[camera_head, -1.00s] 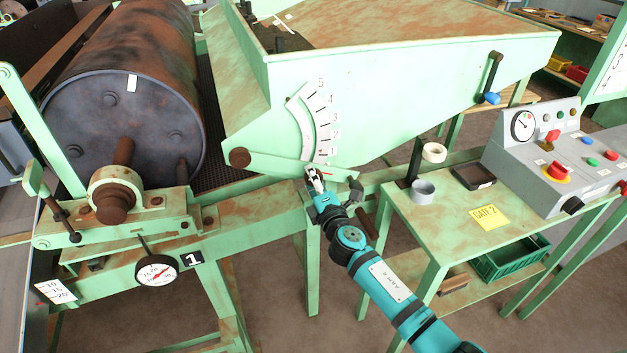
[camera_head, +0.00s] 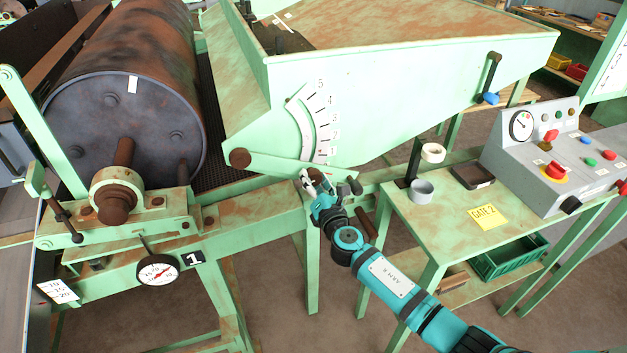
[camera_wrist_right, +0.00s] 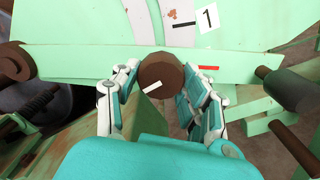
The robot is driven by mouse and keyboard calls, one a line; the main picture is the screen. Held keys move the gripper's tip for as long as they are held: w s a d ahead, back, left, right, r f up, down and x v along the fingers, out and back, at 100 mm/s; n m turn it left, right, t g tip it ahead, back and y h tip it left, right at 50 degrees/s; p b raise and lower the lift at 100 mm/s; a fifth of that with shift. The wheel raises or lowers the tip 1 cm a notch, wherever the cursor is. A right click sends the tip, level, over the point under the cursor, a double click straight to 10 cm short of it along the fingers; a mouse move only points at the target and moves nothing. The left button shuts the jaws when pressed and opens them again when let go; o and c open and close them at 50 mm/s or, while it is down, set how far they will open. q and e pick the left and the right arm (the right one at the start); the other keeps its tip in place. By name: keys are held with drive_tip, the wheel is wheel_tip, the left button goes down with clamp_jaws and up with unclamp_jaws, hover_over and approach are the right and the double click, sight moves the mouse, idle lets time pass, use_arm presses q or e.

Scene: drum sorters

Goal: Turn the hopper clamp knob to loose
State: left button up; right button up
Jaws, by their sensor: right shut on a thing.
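The hopper clamp knob (camera_wrist_right: 160,74) is round and brown with a white line on its face, seen in the right wrist view. It sits at the green pointer arm (camera_wrist_right: 95,62), just below the numbered scale. My right gripper (camera_wrist_right: 158,85) is shut on the knob, with fingers on both sides of it. The white line slants up to the right in the wrist view. My left gripper is not in view.
The green hopper (camera_head: 410,95) rises above the gripper. A dark handle (camera_head: 355,187) sticks out just right of it. A green table (camera_head: 430,230) with a grey ring (camera_head: 422,190) stands to the right, beside a control box (camera_head: 540,160). A rusty drum (camera_head: 125,90) is left.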

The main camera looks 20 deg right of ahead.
idle(0.4)
drive_tip(key=o, duration=0.9)
drive_tip(key=s, duration=1.2)
drive_tip(key=shift+d, duration=0.2)
drive_tip(key=shift+f, duration=0.1)
drive_tip(key=s+d+f+m+g+h, duration=0.1)
drive_tip(key=s+d+f+m+g, duration=0.2)
drive_tip(key=f, duration=0.8)
drive_tip(key=s+d+f+m+g, duration=0.1)
drive_tip(key=s+f+m+g, duration=0.3)
drive_tip(key=f, duration=0.7)
drive_tip(key=s+d+f+m+g+h, duration=0.15)
drive_tip(key=s+f+m, duration=0.3)
drive_tip(key=f, duration=0.65)
drive_tip(key=s+f+m+g, duration=0.2)
drive_tip(key=s+f+m, duration=0.2)
drive_tip(key=s, duration=0.8)
drive_tip(key=s+a+f+m+g+y+b, duration=0.1)
drive_tip(key=s+f+m+g, duration=0.2)
drive_tip(key=s+f, duration=0.6)
drive_tip(key=s+a+f+m+g+y, duration=0.1)
drive_tip(key=s+f+m+g, duration=0.2)
drive_tip(key=s+f+m, duration=0.4)
drive_tip(key=shift+s+f+m+g+b, duration=0.15)
drive_tip(key=shift+s+b, duration=0.05)
drive_tip(key=shift+s, duration=2)
drive_tip(key=shift+s+f+m+g+b, duration=0.1)
drive_tip(key=shift+s+b, duration=0.05)
drive_tip(key=shift+s, duration=2)
